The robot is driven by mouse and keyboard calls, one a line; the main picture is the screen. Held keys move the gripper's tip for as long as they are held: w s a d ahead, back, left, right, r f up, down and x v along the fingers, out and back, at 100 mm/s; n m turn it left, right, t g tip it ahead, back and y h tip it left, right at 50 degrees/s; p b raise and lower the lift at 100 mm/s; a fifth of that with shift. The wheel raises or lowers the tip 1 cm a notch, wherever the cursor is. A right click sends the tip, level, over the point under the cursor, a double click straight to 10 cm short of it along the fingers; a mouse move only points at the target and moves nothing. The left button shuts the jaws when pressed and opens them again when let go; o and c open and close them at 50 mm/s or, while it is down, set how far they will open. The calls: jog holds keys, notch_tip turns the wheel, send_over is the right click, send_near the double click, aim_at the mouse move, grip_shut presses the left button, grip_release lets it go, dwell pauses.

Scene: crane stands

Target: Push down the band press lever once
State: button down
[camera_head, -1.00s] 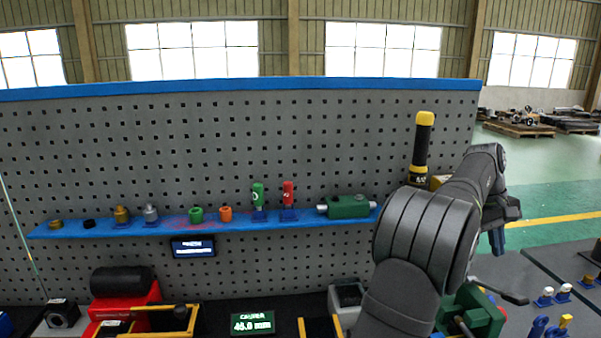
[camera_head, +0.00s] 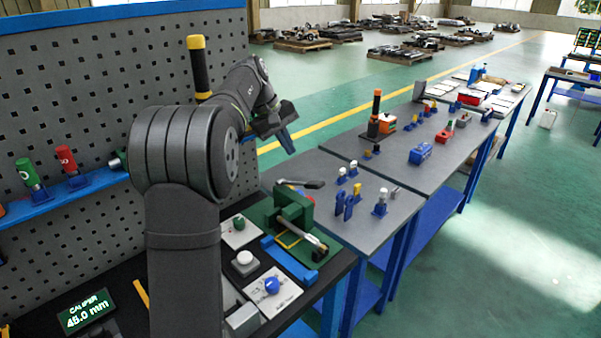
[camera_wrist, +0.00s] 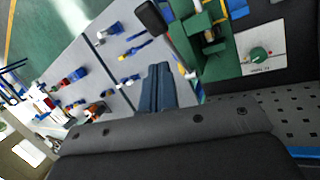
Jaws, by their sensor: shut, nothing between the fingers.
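The band press appears to be the green machine (camera_head: 293,208) on the dark bench in the head view, with a lever (camera_head: 300,184) ending in a black grip at its top. My gripper (camera_head: 289,146) is above the lever, apart from it, with its blue fingers pointing down. In the wrist view the fingers (camera_wrist: 155,88) are shut and empty. There the black lever grip (camera_wrist: 151,18) and the green press (camera_wrist: 208,42) show beyond the fingertips, toward the top.
A panel with a green knob (camera_head: 239,226), a white button (camera_head: 243,261) and a blue knob (camera_head: 271,286) sit beside the press. The pegboard (camera_head: 80,110) stands left. A grey table (camera_head: 330,205) with small blue-based parts lies right. The space around my gripper is clear.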

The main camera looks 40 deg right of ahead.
jog(key=a+m+h, duration=0.1)
jog(key=m, duration=0.3)
jog(key=a+r+m+h, duration=0.1)
jog(key=a+m+h, duration=0.1)
jog(key=m, duration=0.2)
jog(key=a+r+m+g+h, duration=0.1)
jog(key=m+h, duration=0.1)
jog(key=m, duration=0.3)
jog(key=shift+s+a, duration=0.35)
jog(key=shift+s, duration=0.05)
send_over(319, 181)
jog(key=w+a, duration=0.3)
notch_tip(319, 181, down, 6)
jog(key=f, duration=0.1)
jog(key=s+f, duration=0.1)
jog(key=f, duration=0.1)
jog(key=shift+d+f, duration=0.2)
jog(key=shift+s+f, duration=0.2)
jog(key=shift+f, duration=0.15)
